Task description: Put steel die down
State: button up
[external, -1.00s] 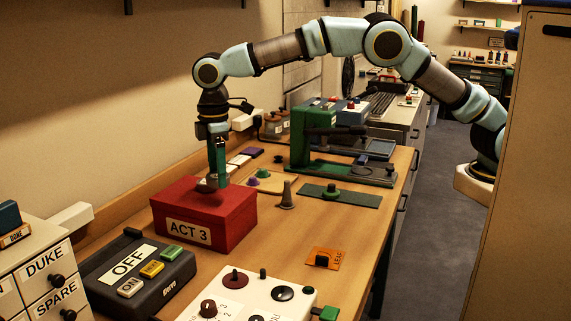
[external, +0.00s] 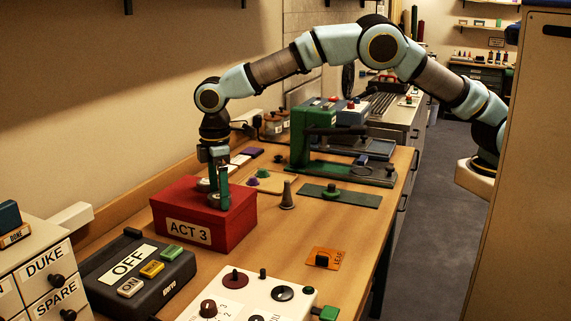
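My gripper (external: 218,186) points down at the top of the red box labelled ACT 3 (external: 238,218). Its two green fingers stand apart, so it looks open. Small grey rounded shapes show low by the fingers, at the box top. One of them, on the left (external: 203,185), may be the steel die, but it is too small and too much covered by the fingers to be sure. I cannot tell whether it touches a finger.
A grey cone-shaped piece (external: 287,195) stands right of the box. A green mat with a knob (external: 340,195) and a green press (external: 315,140) lie beyond. A black OFF switch box (external: 140,273) is in front. Bare wood lies right of the red box.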

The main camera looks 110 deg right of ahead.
jog(key=shift+o, duration=0.9)
notch_tip(320, 180, up, 12)
jog(key=f+b, duration=0.1)
jog(key=b, duration=0.1)
jog(key=s+a+f, duration=0.3)
jog(key=s+a, duration=0.2)
jog(key=s, duration=0.7)
jog(key=s+a+f+m+t, duration=0.1)
jog(key=s+a+f, duration=0.3)
jog(key=s, duration=0.7)
jog(key=s+a+f+m, duration=0.1)
jog(key=s+a+f, duration=0.2)
jog(key=s+a, duration=0.5)
jog(key=s, duration=0.4)
jog(key=shift+s+a+f+t, duration=0.15)
jog(key=shift+s+a+t, duration=0.1)
jog(key=shift+s+t, duration=0.1)
notch_tip(320, 180, up, 9)
jog(key=p, duration=0.9)
jog(key=shift+r, duration=0.2)
